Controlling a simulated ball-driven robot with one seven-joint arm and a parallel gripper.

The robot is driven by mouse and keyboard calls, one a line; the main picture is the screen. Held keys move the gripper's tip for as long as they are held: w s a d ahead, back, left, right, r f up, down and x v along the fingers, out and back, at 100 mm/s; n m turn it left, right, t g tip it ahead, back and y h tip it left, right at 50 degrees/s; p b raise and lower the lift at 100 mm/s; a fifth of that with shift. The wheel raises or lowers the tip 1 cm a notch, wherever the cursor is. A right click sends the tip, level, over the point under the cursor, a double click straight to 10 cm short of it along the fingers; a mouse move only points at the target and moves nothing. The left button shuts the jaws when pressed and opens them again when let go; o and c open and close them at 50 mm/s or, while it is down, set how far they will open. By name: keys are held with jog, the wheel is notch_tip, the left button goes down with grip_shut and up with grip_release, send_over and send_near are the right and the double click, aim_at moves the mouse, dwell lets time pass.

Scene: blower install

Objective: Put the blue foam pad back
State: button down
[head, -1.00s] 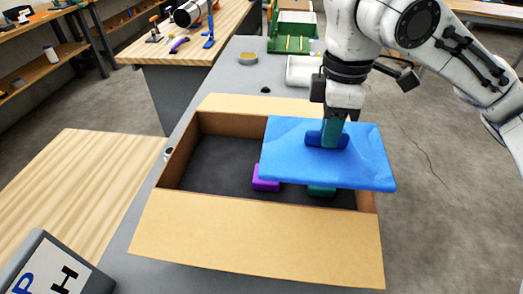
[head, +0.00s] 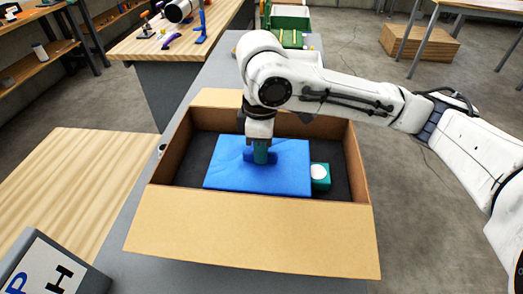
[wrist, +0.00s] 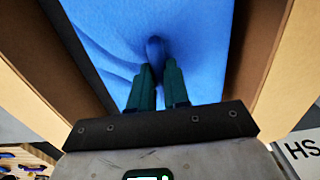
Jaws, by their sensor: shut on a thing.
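The blue foam pad (head: 225,173) is a flat rectangular slab inside the open cardboard box (head: 250,233), toward its left and middle. My gripper (head: 261,155) reaches down from above and is shut on a raised part near the pad's middle. In the wrist view the two green fingers (wrist: 156,85) pinch the pad (wrist: 100,30), which is dented and creased around them. A green block with a white round top (head: 320,175) shows just right of the pad. Whether the pad rests on the box floor or hangs slightly above it, I cannot tell.
The box stands on a grey bench (head: 110,268) with its flaps folded out. Bare dark floor shows along the box's right side. A wooden table (head: 60,185) is at the left. A box with letters (head: 50,270) is at the lower left. Behind is a green machine (head: 288,25).

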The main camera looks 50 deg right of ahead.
jog(key=shift+f, duration=0.35)
jog(key=c, duration=1)
grip_release()
notch_tip(320, 180, up, 12)
jog(key=shift+r+p, duration=0.1)
jog(key=shift+p, duration=0.45)
